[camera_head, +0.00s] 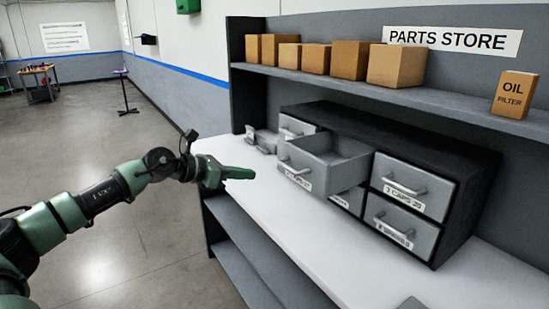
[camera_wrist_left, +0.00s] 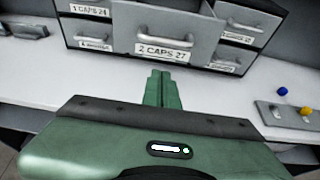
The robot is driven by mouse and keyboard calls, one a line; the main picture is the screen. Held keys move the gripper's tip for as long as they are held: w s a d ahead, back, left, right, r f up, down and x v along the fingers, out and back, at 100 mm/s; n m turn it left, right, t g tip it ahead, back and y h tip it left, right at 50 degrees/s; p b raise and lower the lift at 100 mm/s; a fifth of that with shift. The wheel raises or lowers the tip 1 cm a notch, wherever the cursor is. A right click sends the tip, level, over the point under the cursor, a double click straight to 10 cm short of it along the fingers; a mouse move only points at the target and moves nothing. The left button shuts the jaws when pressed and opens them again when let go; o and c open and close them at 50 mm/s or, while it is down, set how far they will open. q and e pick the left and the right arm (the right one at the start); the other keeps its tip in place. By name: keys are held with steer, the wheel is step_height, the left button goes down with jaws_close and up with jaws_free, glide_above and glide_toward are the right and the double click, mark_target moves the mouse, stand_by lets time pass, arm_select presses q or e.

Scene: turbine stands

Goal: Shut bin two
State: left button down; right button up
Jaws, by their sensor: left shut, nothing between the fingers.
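Bin two (camera_head: 325,172) is a grey drawer in the top middle of a dark cabinet (camera_head: 455,225), pulled well out with its inside in view. In the left wrist view its front (camera_wrist_left: 165,22) carries the label "2 CAPS 27" and a bar handle (camera_wrist_left: 165,47). My left gripper (camera_head: 250,174) is shut and empty, in front of and to the left of the bin's front in the head view. In the left wrist view the closed fingertips (camera_wrist_left: 160,76) point at the lower front, seemingly apart from it. My right gripper is out of view.
The other drawers, such as bin three (camera_head: 412,185), look shut. A grey handled object (camera_head: 262,140) sits left of the cabinet. A plate with coloured knobs (camera_wrist_left: 288,115) lies on the white bench (camera_head: 300,240). Boxes (camera_head: 397,66) stand on the shelf above (camera_head: 400,93).

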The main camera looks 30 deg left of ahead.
arm_select(q)
steer(key=w+d+f+p, duration=0.1)
steer(key=w+d+p, duration=0.3)
steer(key=w, duration=0.4)
steer(key=shift+w+p, duration=0.3)
steer(key=shift+p, duration=0.4)
steer(key=shift+f, duration=0.1)
